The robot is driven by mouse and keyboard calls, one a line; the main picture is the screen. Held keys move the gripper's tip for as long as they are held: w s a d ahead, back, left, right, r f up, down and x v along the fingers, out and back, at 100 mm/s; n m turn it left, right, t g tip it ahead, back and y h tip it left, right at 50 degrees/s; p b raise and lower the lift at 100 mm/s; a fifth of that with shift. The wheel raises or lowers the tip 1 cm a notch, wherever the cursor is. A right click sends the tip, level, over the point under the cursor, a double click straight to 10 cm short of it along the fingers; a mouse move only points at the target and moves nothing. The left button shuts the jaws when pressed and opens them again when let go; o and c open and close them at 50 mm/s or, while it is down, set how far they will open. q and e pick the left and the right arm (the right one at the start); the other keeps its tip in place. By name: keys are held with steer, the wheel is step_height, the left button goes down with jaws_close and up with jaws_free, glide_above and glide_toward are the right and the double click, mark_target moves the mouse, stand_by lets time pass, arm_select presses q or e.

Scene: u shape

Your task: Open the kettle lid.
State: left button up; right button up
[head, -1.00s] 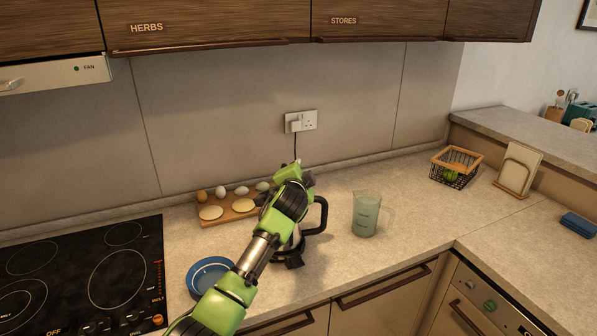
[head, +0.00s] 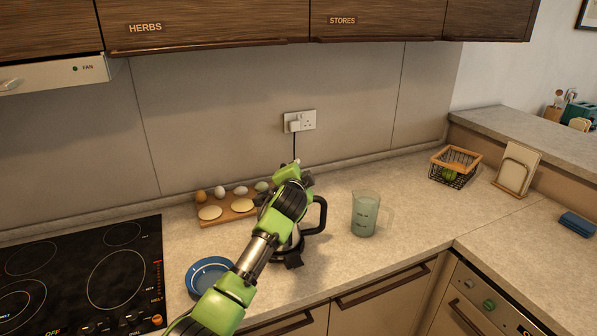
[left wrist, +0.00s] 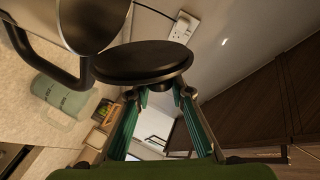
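The kettle (head: 295,243) stands on the counter, mostly hidden by my left arm; its black handle (head: 321,215) shows on the right. In the left wrist view the metallic kettle body (left wrist: 78,18) is at the upper left. The round dark lid (left wrist: 142,61) is in front of it, tilted away from the body. Its knob (left wrist: 155,84) faces my left gripper (left wrist: 162,97). The fingertips are at the knob with a gap between them; whether they press on it is unclear. In the head view the arm hides the fingertips. My right gripper is out of view.
A measuring jug (head: 365,215) stands just right of the kettle. A board (head: 228,209) with eggs is behind left, and a blue bowl (head: 209,277) in front left. The hob (head: 85,275) is further left, a wire basket (head: 454,167) at the right. Cupboards hang above.

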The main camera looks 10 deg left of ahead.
arm_select(q)
steer(key=o, duration=0.4)
steer(key=v, duration=1.2)
